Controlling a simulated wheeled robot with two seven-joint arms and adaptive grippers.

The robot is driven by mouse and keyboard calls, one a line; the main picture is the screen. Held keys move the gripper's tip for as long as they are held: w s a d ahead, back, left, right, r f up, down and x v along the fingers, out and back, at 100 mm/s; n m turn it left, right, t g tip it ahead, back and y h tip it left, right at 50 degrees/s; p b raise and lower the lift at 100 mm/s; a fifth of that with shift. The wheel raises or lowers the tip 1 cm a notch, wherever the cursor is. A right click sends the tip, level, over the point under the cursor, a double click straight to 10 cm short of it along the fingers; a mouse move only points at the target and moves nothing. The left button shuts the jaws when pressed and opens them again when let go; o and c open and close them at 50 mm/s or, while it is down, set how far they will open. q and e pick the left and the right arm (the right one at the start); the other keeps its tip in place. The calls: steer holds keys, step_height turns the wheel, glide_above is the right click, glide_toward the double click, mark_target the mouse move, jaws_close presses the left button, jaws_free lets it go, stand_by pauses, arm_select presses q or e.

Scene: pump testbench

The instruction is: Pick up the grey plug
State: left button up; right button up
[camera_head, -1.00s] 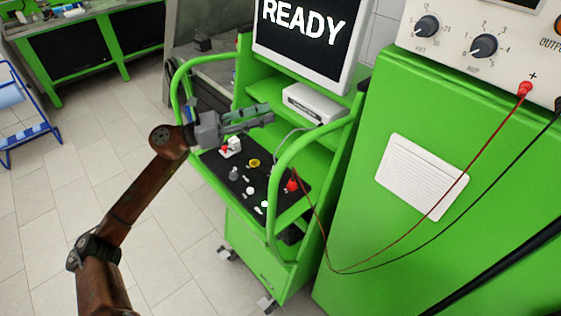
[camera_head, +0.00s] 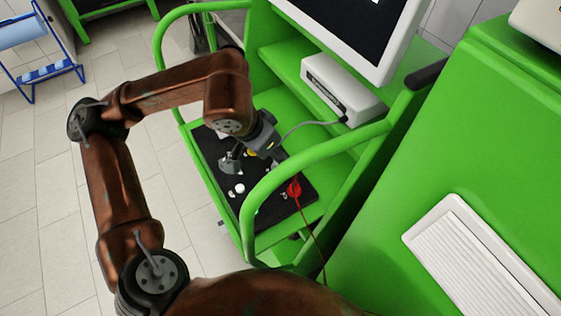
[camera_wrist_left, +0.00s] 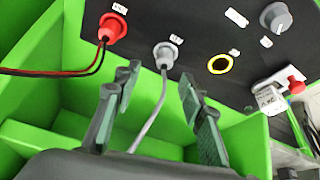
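The grey plug (camera_wrist_left: 165,52) sits upright in the black panel in the left wrist view, with a grey cable (camera_wrist_left: 150,118) running from it. My left gripper (camera_wrist_left: 159,80) is open and empty. Its two fingers are apart, one on each side of the cable, with the plug just beyond the fingertips and between them in the picture. I cannot see any contact. In the head view, my left gripper (camera_head: 268,147) is over the panel, and its wrist and fingers hide the plug. My right gripper is not in view.
A red plug (camera_wrist_left: 112,28) with red and black leads stands beside the grey plug. A yellow ring (camera_wrist_left: 218,64), a grey knob (camera_wrist_left: 275,17) and a white-and-red part (camera_wrist_left: 270,98) are on the panel. A green rail (camera_head: 300,175) and white box (camera_head: 340,88) are close by.

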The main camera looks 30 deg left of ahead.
arm_select(q)
steer(key=x, duration=0.3)
steer(key=b+x, duration=0.1)
steer(key=x, duration=0.1)
steer(key=shift+s+a+f, duration=0.25)
steer(key=shift+a+f, duration=0.1)
steer(key=shift+r, duration=0.1)
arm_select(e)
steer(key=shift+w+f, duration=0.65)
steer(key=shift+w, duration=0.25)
arm_select(q)
steer(key=shift+s, duration=0.1)
steer(key=shift+c, duration=0.2)
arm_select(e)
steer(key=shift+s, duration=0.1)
arm_select(q)
steer(key=c, duration=0.3)
jaws_close()
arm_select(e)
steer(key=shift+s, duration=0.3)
arm_select(q)
steer(key=shift+r, duration=0.15)
